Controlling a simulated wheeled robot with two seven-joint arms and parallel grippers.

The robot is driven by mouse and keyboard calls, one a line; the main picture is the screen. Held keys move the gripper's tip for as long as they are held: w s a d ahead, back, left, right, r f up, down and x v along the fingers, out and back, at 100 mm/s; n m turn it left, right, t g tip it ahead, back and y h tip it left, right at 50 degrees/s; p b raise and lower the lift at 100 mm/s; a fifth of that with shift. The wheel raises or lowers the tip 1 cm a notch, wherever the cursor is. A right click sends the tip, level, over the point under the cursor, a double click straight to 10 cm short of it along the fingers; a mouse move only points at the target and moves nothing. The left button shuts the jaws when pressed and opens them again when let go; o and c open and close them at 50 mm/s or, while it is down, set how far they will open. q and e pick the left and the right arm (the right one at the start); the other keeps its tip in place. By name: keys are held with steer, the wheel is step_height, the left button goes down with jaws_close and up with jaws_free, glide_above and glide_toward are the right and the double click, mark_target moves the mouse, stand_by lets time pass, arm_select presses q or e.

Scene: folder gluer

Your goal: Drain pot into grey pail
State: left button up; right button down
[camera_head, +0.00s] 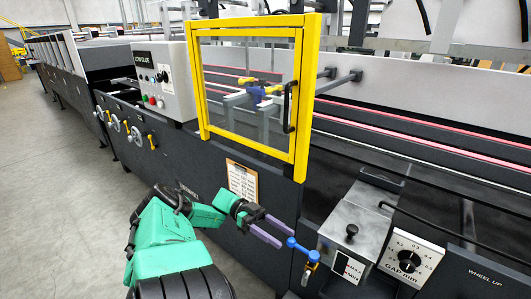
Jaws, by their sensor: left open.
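The metal glue pot (353,233) stands at the lower right of the machine, with a black knob on its lid. A MAX/MIN level gauge (347,267) is on its front. A blue drain tap handle (301,249) sits just left of the pot, above a small valve body (308,272). My left gripper (284,238) comes in from the left, its purple fingers open and empty. The fingertips are close to the blue handle's left end; I cannot tell whether they touch it. No grey pail is in view. My right gripper is not in view.
A yellow-framed guard door (301,100) stands above my left gripper. A clipboard (242,183) hangs on the dark machine panel behind it. A GAP mm dial (408,258) is right of the pot. Grey floor (60,190) is clear at the left.

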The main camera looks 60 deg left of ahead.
arm_select(q)
steer(key=b+v, duration=0.3)
steer(key=v, duration=0.2)
steer(key=shift+s+a, duration=0.1)
steer(key=shift+a, duration=0.2)
